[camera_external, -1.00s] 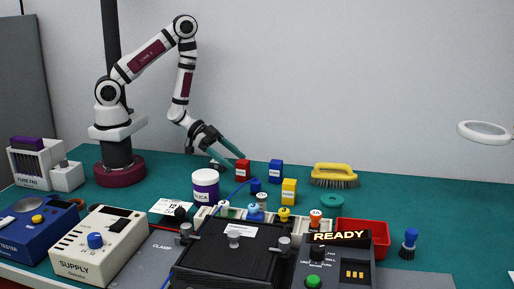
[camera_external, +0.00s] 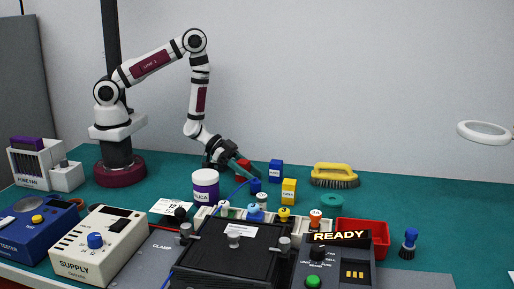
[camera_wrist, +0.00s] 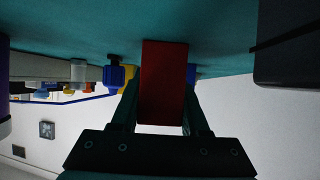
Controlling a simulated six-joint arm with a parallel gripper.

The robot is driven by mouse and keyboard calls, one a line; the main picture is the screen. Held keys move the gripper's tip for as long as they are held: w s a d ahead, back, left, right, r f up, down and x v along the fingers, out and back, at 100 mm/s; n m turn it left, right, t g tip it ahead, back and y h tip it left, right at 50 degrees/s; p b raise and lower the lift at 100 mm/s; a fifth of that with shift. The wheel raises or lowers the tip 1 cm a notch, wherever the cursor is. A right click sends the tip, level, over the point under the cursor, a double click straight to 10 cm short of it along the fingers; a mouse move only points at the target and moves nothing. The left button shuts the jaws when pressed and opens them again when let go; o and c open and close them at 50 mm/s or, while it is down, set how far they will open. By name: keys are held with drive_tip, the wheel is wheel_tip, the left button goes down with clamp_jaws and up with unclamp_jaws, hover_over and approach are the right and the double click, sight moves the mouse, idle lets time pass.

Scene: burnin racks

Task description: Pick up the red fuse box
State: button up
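The red fuse box (camera_external: 244,164) stands on the green mat in front of my arm, partly hidden by my gripper in the external view. My gripper (camera_external: 243,168) is low over the mat, tilted, with its dark fingers at the box. In the wrist view the red box (camera_wrist: 162,85) lies between the two fingers of my gripper (camera_wrist: 162,105), one along each side. The box hides the fingertips. I cannot tell whether the fingers press on it or stand slightly apart.
A blue box (camera_external: 276,171) and a yellow box (camera_external: 289,191) stand close to the right. A white jar with a purple band (camera_external: 205,186) stands to the left. A yellow brush (camera_external: 335,172) lies farther right. A red tray (camera_external: 373,228) is at the front right.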

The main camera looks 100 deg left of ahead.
clamp_jaws()
